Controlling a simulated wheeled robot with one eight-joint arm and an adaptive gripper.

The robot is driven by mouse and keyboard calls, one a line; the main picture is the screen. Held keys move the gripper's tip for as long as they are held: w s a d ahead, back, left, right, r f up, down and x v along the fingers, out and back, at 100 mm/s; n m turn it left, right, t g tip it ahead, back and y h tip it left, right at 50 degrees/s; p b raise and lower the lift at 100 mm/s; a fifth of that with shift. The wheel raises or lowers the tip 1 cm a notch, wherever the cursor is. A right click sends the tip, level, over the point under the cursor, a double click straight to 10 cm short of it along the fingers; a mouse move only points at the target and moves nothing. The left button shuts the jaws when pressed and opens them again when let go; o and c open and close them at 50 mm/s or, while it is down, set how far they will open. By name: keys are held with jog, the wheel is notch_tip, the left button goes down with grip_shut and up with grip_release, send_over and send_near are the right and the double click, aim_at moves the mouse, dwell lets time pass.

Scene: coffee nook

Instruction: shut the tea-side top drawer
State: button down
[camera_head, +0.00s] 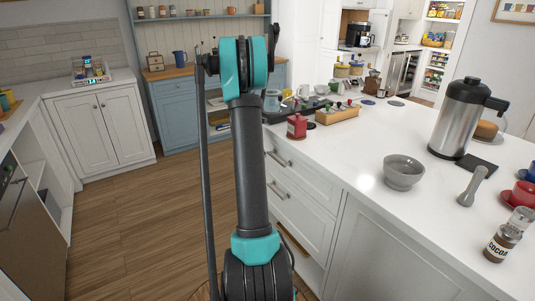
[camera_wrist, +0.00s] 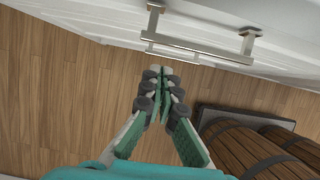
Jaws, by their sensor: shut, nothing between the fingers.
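The white island's top drawer (camera_head: 300,174) shows in the head view, right of my arm, with a metal bar handle (camera_head: 278,158). I cannot tell whether it stands slightly out or is flush. Another drawer (camera_head: 300,215) with a like handle is below it. In the wrist view, a metal bar handle (camera_wrist: 200,47) on a white front crosses the top, with a second handle (camera_wrist: 172,55) partly behind it. My gripper (camera_wrist: 162,72) is shut and empty, its fingertips just below the handles in the picture. Contact is not clear. My gripper is hidden in the head view.
Dark wooden barrels (camera_wrist: 250,150) stand on the floor at lower right in the wrist view. The island top (camera_head: 345,150) holds a red canister (camera_head: 297,126), a grey bowl (camera_head: 403,172) and a steel flask (camera_head: 462,118). Wooden floor (camera_head: 150,220) left of my arm is clear.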

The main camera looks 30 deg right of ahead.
jog(key=a+v, duration=0.1)
jog(key=v, duration=0.9)
jog(key=s+a+f+m+t+y, duration=0.1)
jog(key=s+a+m, duration=0.4)
jog(key=a, duration=0.4)
jog(key=s+a+m+t+y, duration=0.1)
jog(key=s+a+m, duration=0.2)
jog(key=s+a, duration=0.5)
jog(key=s+a+f+m+t+y, duration=0.1)
jog(key=s+a+f+m, duration=0.3)
jog(key=s+a, duration=0.3)
jog(key=s+a+f+m+t+y, duration=0.1)
jog(key=s+a+f+m, duration=0.3)
jog(key=s+a+m, duration=0.2)
jog(key=s+a, duration=0.2)
jog(key=s, duration=0.2)
jog(key=shift+d, duration=0.1)
